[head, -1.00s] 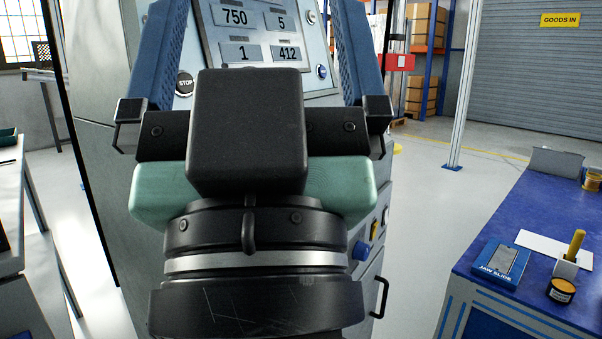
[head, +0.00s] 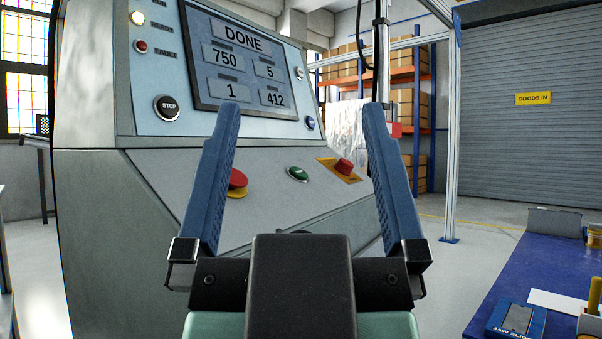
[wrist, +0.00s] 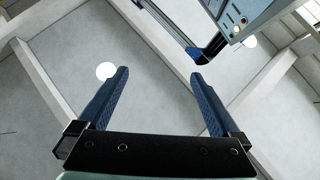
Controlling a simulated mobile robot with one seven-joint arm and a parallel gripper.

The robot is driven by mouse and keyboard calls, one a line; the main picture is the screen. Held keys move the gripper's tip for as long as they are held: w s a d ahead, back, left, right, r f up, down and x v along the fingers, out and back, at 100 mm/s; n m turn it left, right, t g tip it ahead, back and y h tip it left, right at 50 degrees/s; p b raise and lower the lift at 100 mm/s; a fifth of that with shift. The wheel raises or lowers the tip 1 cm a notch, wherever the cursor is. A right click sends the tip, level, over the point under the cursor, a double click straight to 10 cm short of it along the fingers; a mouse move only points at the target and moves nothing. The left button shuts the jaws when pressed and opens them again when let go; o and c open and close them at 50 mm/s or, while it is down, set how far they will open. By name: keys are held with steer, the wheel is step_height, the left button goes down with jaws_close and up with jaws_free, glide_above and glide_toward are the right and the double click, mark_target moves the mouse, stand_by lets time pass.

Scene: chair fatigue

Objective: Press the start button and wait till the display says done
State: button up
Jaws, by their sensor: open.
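The machine's display (head: 238,64) reads DONE at the top, with 750, 5, 1 and 412 in boxes below. The green button (head: 298,174) sits on the sloped panel under the display, its label too small to read. My gripper (head: 301,108) is open and empty, pointing up in front of the panel. In the head view the green button shows between its two blue fingers, and I see no contact. In the wrist view my gripper (wrist: 158,75) is also open, with the ceiling behind it and part of the machine at the upper right.
A red mushroom button (head: 237,182) and a red knob on a yellow plate (head: 342,167) flank the green button. A black STOP button (head: 168,108) is left of the display. A lamp (head: 137,18) glows at upper left. A blue bench (head: 545,262) stands at right.

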steer(key=shift+c, duration=0.2)
jaws_close()
stand_by(0.4)
stand_by(1.2)
